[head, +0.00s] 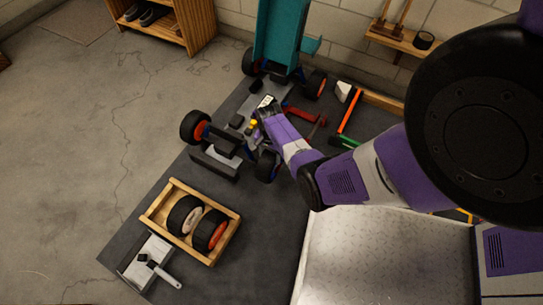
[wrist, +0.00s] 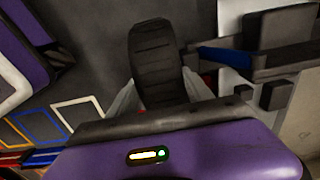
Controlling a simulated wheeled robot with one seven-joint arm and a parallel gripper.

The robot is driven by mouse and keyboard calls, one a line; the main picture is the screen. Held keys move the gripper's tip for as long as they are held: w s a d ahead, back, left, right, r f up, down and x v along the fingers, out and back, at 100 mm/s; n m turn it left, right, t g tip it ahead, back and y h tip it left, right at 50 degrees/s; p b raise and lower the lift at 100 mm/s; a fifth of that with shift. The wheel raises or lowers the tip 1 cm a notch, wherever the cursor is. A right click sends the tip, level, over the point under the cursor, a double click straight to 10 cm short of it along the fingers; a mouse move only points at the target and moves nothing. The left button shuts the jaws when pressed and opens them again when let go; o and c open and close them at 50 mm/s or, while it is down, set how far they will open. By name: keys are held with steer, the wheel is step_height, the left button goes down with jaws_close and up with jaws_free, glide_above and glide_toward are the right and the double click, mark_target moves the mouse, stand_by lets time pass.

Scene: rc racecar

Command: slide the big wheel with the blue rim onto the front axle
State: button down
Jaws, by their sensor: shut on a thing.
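My gripper (wrist: 163,92) is shut on a big wheel (wrist: 155,58), gripping its black tread between its pale fingers in the wrist view. The tyre shows edge-on, so the rim colour is hidden. A blue axle part (wrist: 220,55) of the car lies just right of the wheel; I cannot tell whether the axle tip is inside the hub. In the head view the same dark wheel (head: 266,167) stands at the near right end of the car's front (head: 218,163), partly hidden by my arm. The opposite front wheel (head: 195,127) has an orange-red rim and is on the car.
A wooden tray (head: 160,222) holds two wheels, one white-rimmed and one red-rimmed. A dustpan and brush (head: 150,262) lie on the mat's near left. The car's teal body (head: 283,35) stands up at the back. Coloured frames (wrist: 72,113) lie left of the wheel in the wrist view.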

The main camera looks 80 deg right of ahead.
steer(key=shift+w+d+b, duration=0.2)
steer(key=shift+w+b, duration=0.1)
steer(key=shift+w, duration=0.45)
steer(key=shift+c, duration=1.8)
jaws_free()
step_height(320, 180, up, 8)
steer(key=p, duration=0.4)
steer(key=shift+f, duration=0.1)
